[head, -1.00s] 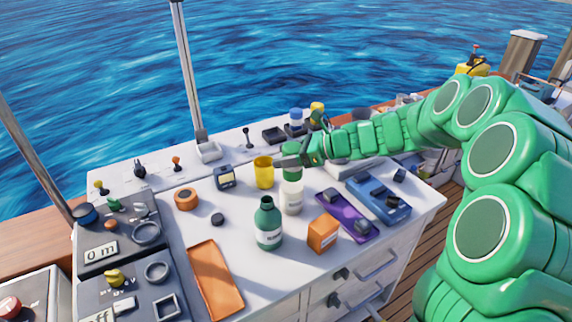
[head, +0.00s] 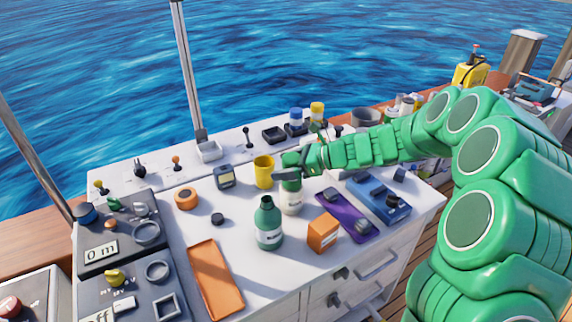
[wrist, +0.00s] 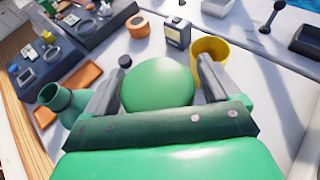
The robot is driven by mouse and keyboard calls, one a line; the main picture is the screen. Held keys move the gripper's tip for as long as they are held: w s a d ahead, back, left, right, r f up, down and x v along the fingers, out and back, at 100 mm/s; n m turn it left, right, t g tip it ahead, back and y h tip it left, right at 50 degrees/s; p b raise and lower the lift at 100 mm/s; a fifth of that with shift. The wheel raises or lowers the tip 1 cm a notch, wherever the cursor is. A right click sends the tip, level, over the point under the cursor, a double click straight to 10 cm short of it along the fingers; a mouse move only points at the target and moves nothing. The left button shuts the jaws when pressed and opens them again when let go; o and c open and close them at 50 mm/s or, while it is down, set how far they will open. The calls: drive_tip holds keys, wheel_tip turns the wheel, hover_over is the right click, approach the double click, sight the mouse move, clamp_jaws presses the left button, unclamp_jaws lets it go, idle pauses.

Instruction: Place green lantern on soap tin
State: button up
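A green, round-topped object (head: 291,185), which I take for the green lantern, is between my gripper's fingers. In the wrist view its smooth round top (wrist: 160,86) fills the gap between the two grey fingers. An orange box (head: 323,233) with dark lettering stands near the counter's front edge. It may be the soap tin, but its label is too small to read.
A yellow cup (head: 264,171) is close beside my gripper. A purple tray (head: 346,221) and a blue case (head: 372,190) lie right. An orange tray (head: 214,280) lies front left, with some clear counter beyond it.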

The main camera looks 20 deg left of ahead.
drive_tip(key=shift+r, duration=0.15)
drive_tip(key=v, duration=1.2)
drive_tip(key=shift+d, duration=0.1)
drive_tip(key=s+d+r+n+g+h, duration=0.1)
drive_tip(key=s+d+n+h, duration=0.3)
drive_tip(key=s, duration=0.6)
drive_tip(key=s+a+r+n+g+h, duration=0.1)
drive_tip(key=s+r+n, duration=0.1)
drive_tip(key=s+n, duration=0.5)
drive_tip(key=s+d+f+n+h, duration=0.1)
drive_tip(key=s+d+n+h, duration=0.2)
drive_tip(key=s+d, duration=0.6)
drive_tip(key=s+d+f+n+h, duration=0.1)
drive_tip(key=s+d+n+h, duration=0.3)
drive_tip(key=s+d, duration=0.6)
drive_tip(key=s+h, duration=0.1)
drive_tip(key=s, duration=0.4)
drive_tip(key=shift+s+f, duration=0.35)
drive_tip(key=shift+f, duration=0.05)
